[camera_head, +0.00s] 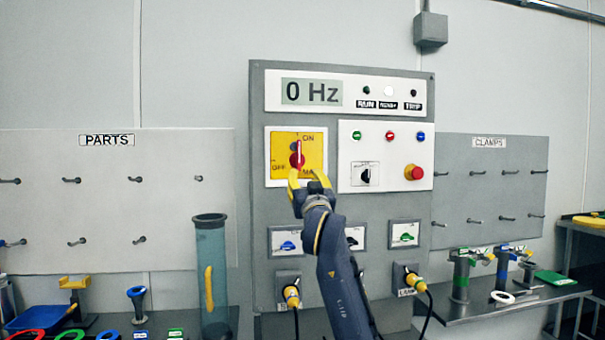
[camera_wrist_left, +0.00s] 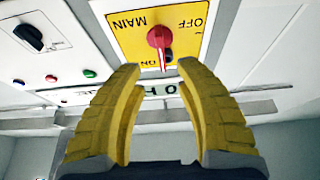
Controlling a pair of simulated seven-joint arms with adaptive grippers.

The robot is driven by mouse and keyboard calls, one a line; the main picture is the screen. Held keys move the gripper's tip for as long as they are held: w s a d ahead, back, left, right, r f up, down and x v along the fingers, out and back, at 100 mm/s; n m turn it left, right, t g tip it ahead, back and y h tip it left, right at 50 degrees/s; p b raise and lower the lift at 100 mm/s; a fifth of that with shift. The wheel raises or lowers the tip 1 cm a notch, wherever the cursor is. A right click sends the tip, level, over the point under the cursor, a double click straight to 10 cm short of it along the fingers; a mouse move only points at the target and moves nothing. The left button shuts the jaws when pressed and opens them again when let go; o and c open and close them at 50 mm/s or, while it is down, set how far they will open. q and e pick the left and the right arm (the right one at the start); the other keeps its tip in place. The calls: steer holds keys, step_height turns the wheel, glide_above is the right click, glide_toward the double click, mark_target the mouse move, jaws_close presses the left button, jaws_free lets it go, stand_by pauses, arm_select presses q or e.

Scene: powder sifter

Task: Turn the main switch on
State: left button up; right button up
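The main switch is a red knob (camera_head: 297,159) on a yellow plate (camera_head: 281,175) at the upper left of the grey control panel. The plate is marked ON at the top, OFF at the left and MAIN below. The knob's bar looks roughly upright, towards the ON mark; the wrist view, where the plate is upside down, also shows the knob (camera_wrist_left: 159,38). My left gripper (camera_head: 307,178) is just below the knob in the head view. Its yellow fingers (camera_wrist_left: 160,68) are open with nothing between them; contact with the knob is not visible. My right gripper is not in view.
The display (camera_head: 311,92) reads 0 Hz. A white lamp (camera_head: 388,92) sits between two dark ones. To the right of the plate are a black selector (camera_head: 366,174) and a red stop button (camera_head: 413,172). Hook boards flank the panel, with a clear tube (camera_head: 211,260) at left.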

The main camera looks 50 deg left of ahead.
arm_select(q)
steer(key=shift+s+d+f, duration=0.3)
steer(key=shift+s+d, duration=0.1)
steer(key=shift+d, duration=0.15)
